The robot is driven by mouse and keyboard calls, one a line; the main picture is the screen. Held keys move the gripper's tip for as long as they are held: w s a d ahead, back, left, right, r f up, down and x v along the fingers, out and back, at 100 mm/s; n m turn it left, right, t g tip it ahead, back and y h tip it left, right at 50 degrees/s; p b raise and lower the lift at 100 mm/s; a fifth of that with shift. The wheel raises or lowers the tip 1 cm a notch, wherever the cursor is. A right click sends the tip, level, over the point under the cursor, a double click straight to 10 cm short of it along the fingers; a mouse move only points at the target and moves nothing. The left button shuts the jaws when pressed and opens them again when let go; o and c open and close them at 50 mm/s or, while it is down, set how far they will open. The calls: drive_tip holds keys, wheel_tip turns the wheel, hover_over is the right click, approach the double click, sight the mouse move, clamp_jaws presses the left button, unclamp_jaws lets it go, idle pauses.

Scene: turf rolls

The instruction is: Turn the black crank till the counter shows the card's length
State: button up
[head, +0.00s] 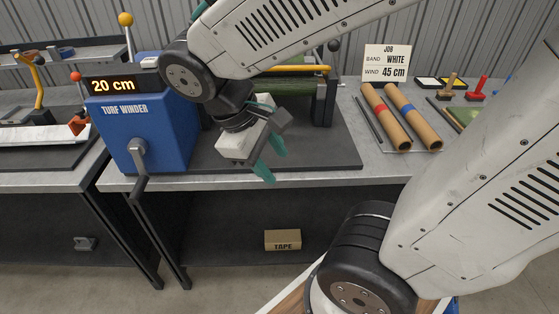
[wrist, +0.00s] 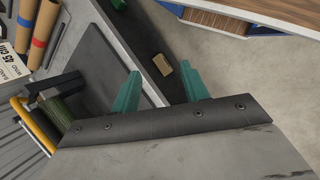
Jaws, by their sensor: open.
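The blue turf winder (head: 143,120) stands on the bench at the left. Its counter (head: 113,85) reads 20 cm. The dark crank (head: 139,165) is on the winder's front, its handle hanging down past the bench edge. The job card (head: 386,63) reads band WHITE, wind 45 cm; part of it also shows in the wrist view (wrist: 14,52). My gripper (head: 270,159) is open and empty, to the right of the crank and apart from it, near the bench's front edge. Its teal fingers also show in the wrist view (wrist: 161,92), with nothing between them. The crank is not in the wrist view.
Green turf (head: 292,87) lies on the winder behind my arm, under a yellow bar (head: 300,69). Cardboard tubes with a red band (head: 386,117) and a blue band (head: 413,116) lie at the right. A tape box (head: 282,239) sits on the lower shelf. Space before the crank is clear.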

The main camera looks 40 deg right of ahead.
drive_tip(key=shift+s+d+r+m+y, duration=0.15)
drive_tip(key=shift+s+m+y, duration=0.15)
drive_tip(key=shift+s, duration=0.15)
clamp_jaws()
drive_tip(key=m+t+y, duration=0.6)
drive_tip(key=m+y, duration=0.3)
drive_tip(key=m, duration=0.3)
approach(143, 190)
drive_tip(key=x, duration=0.6)
drive_tip(key=shift+w, duration=0.1)
